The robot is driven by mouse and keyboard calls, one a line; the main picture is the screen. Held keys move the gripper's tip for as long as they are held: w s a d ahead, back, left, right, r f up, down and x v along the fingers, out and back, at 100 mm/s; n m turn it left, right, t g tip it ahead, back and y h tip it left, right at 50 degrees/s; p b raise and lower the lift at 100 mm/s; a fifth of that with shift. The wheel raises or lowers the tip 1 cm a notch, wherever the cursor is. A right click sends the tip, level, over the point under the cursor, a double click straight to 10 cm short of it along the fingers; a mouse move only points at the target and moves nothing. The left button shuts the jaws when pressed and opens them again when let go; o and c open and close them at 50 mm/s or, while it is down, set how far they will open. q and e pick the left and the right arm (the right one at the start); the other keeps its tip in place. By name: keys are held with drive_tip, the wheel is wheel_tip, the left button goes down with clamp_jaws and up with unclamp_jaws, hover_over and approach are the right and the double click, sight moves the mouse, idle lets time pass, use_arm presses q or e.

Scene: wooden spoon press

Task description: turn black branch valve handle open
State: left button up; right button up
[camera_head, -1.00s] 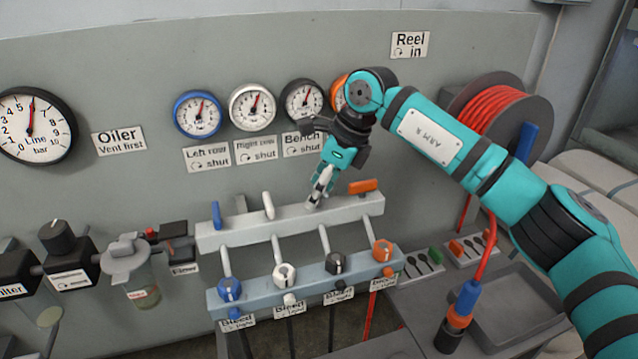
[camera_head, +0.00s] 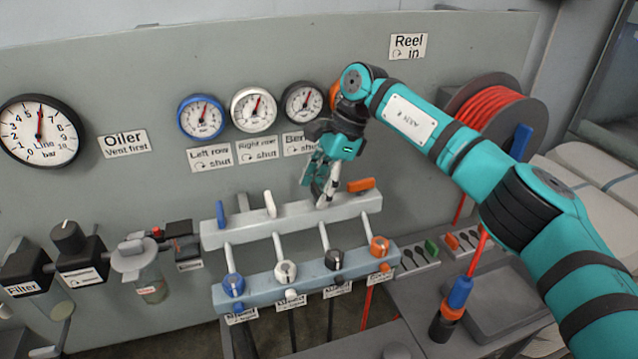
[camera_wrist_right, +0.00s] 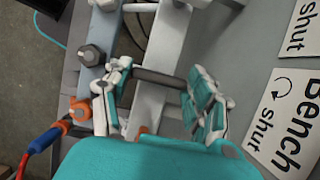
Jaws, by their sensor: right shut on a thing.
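My right gripper (camera_head: 322,190) is at the upper grey manifold rail (camera_head: 295,218), between the white and the orange branch handles. The gripper hides most of the black branch valve handle in the head view. In the right wrist view the dark handle bar (camera_wrist_right: 160,78) spans the space between the two fingers of the gripper (camera_wrist_right: 163,90), crossing the rail. The gripper is shut on it. The black Bench gauge (camera_head: 303,102) is above. My left gripper is not in view.
The blue handle (camera_head: 220,212) and white handle (camera_head: 269,204) stand up from the rail. The orange handle (camera_head: 361,185) lies along it, close right of my gripper. Regulator knobs, including a black one (camera_head: 334,259), sit on the lower rail. A red hose reel (camera_head: 490,112) is behind my arm.

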drive_tip(key=shift+r, duration=0.1)
idle(0.3)
drive_tip(key=o, duration=1.2)
drive_tip(key=v, duration=1.2)
